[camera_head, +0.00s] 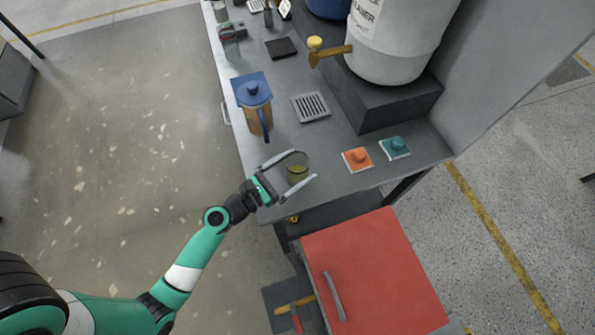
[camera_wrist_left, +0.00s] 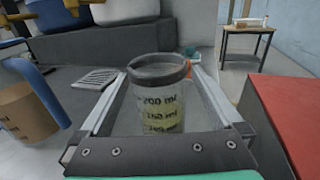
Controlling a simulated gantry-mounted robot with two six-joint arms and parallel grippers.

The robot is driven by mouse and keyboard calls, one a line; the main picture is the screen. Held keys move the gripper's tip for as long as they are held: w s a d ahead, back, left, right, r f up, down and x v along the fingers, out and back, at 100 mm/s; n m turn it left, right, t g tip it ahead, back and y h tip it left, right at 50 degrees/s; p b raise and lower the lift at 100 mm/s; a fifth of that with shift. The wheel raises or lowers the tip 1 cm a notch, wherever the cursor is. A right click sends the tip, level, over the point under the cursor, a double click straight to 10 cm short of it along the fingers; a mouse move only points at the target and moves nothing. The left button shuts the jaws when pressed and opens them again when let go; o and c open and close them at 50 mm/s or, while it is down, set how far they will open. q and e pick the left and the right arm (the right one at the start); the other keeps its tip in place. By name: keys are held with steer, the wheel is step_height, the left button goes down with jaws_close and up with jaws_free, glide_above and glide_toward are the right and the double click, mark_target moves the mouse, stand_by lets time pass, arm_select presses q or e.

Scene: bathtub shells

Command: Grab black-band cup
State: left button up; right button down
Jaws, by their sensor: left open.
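The black-band cup (camera_wrist_left: 158,100) is a clear cup with a dark band round its rim, volume marks and some yellowish content. In the head view the cup (camera_head: 297,169) stands upright near the front edge of the grey counter (camera_head: 330,178). My left gripper (camera_head: 307,166) is open, with one finger on each side of the cup. In the left wrist view the cup sits between the two fingers (camera_wrist_left: 155,85), with a gap visible beside it; I cannot tell whether either finger touches it. My right gripper is not in view.
A blue-lidded jug (camera_head: 253,92) stands left of the cup, its handle towards it. A slotted drain (camera_head: 311,107) and orange (camera_head: 358,159) and teal (camera_head: 395,147) knobbed pieces lie behind. A white container (camera_head: 392,45) stands on a raised block. A red cabinet (camera_head: 372,270) is in front.

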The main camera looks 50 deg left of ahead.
mark_target(307, 159)
arm_select(q)
steer(key=w, duration=0.3)
steer(key=shift+w, duration=0.35)
steer(key=shift+s, duration=0.1)
steer(key=c, duration=1.4)
